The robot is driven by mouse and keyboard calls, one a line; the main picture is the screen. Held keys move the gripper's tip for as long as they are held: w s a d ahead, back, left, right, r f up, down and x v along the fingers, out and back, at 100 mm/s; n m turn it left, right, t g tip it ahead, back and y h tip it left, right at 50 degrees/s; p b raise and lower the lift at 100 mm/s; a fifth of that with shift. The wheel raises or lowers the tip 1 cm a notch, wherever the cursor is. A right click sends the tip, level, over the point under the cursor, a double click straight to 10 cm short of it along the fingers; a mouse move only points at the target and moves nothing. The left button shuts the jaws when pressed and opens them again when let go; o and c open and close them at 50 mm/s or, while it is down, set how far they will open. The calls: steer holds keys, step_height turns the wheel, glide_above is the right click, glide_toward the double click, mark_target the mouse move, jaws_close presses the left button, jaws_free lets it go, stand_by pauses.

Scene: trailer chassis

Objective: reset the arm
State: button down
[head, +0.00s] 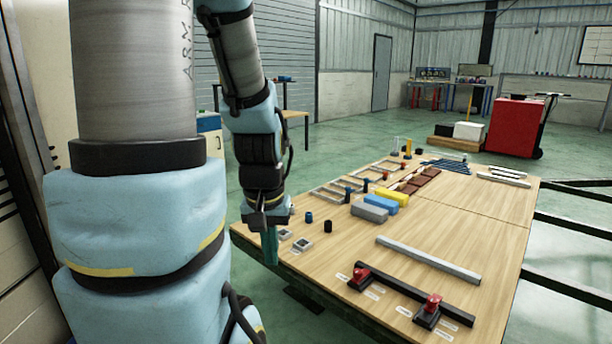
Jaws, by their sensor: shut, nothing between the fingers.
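My arm, in light blue padding, fills the left of the head view, with its forearm hanging down to my gripper (270,248). My gripper points downward at the near left edge of the wooden table (470,225). Its fingers are together, and nothing shows held in it. It is beside small square metal pieces (302,244), and I cannot tell how high it is above the table edge.
Grey, blue and yellow blocks (392,198), small cylinders (328,226) and metal frames lie on the table. A grey bar (428,260) and a black bar with red-topped clamps (432,303) lie nearer. A red cart (512,127) stands behind. Dark rails (575,238) run at right.

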step_height(320, 180, up, 14)
steer(key=p, duration=1.3)
steer(key=shift+r, duration=0.25)
